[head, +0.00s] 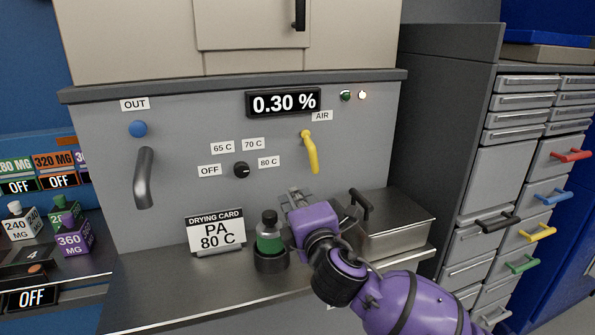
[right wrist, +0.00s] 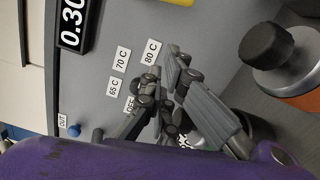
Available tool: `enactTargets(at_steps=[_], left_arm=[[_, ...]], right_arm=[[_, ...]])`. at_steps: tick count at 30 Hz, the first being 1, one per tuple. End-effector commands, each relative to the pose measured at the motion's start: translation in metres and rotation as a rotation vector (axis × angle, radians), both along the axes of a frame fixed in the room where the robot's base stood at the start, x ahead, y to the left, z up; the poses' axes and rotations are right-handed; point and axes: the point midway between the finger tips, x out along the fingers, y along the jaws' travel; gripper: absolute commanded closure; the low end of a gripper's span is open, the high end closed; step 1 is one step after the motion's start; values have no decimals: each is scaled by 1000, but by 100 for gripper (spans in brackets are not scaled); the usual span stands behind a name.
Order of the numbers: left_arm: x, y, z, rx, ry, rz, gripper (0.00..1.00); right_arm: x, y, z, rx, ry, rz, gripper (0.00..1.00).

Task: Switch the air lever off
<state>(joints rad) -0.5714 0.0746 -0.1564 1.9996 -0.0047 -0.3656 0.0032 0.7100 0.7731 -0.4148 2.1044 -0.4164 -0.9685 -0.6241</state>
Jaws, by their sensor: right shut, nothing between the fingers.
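The yellow air lever (head: 310,152) is on the grey panel under the AIR label (head: 321,116). It hangs down, with its lower end leaning slightly right. A yellow piece shows at the top edge of the right wrist view and looks like part of it. My right gripper (head: 294,195) is below the lever, apart from it, in front of the panel and beside the green bottle. Its fingers (right wrist: 172,85) are shut and hold nothing. My left gripper is not in view.
A green bottle (head: 269,240) with a black cap stands in a black holder, close left of my right gripper. A metal box (head: 400,232) with a black handle sits to the right. The drying card (head: 216,231), black dial (head: 241,170) and grey OUT lever (head: 144,178) are left.

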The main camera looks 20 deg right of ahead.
Motion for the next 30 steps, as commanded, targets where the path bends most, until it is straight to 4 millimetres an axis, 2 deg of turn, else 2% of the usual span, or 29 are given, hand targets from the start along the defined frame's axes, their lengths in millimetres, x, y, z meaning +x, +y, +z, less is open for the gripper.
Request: enactTargets(at_steps=[8,11,22,27,30], left_arm=[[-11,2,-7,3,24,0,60],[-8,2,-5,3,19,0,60],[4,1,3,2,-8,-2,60],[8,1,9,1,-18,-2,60],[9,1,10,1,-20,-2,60]], right_arm=[[8,0,1,1,-1,1,100],[23,0,1,0,0,-1,100],[100,-1,1,2,0,0,100],[106,-26,7,-1,-1,-1,100],[108,-34,8,1,0,0,100]])
